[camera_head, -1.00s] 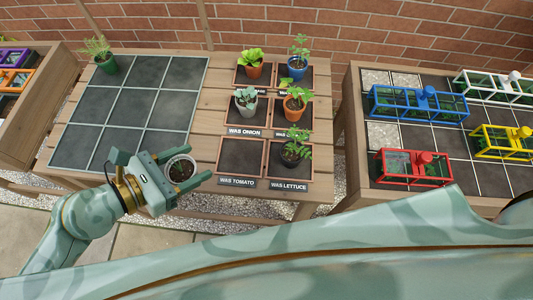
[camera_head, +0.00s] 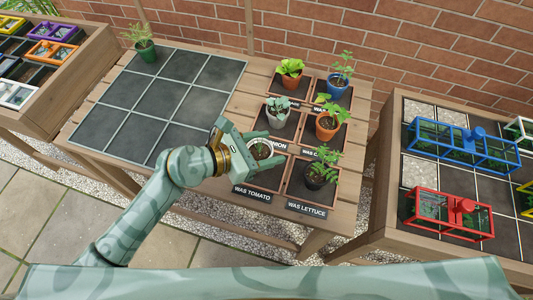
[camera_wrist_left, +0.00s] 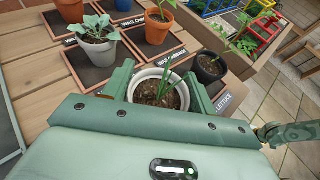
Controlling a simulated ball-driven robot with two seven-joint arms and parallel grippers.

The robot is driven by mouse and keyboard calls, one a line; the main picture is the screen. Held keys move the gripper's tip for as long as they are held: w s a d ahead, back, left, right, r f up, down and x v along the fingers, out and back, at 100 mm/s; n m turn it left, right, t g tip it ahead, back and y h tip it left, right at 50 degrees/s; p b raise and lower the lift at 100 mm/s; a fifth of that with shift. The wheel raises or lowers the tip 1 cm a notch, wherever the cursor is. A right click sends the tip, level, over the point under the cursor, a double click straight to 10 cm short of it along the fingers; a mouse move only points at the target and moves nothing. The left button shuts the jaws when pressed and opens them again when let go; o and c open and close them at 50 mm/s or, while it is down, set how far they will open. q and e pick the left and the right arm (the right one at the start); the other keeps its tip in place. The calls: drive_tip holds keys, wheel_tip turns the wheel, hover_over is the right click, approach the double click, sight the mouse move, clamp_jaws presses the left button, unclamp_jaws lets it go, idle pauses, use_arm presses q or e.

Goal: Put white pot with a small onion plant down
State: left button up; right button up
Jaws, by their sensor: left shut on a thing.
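The white pot with a small onion plant (camera_head: 261,148) is held in my left gripper (camera_head: 250,147). In the left wrist view the white pot (camera_wrist_left: 158,88) sits between the two fingers, upright, with dark soil and thin green shoots. The gripper is shut on the pot. In the head view the pot is over the back part of the tray labelled "WAS TOMATO" (camera_head: 266,181); whether its base touches cannot be told. My right gripper is not clearly seen.
Close by are a pale grey pot (camera_head: 277,122), a terracotta pot (camera_head: 326,127) and a black pot (camera_head: 315,181) in labelled trays. A blue pot (camera_head: 335,92) stands behind. The tiled mat (camera_head: 175,105) is bare except for a green pot (camera_head: 145,50).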

sight(267, 155)
use_arm(q)
wheel_tip(267, 155, down, 4)
drive_tip(key=shift+w+d+r+b, duration=0.1)
drive_tip(key=shift+w+d+b, duration=0.05)
drive_tip(key=shift+b, duration=0.9)
drive_tip(key=shift+r, duration=0.15)
drive_tip(key=o, duration=1)
drive_tip(key=shift+o, duration=0.2)
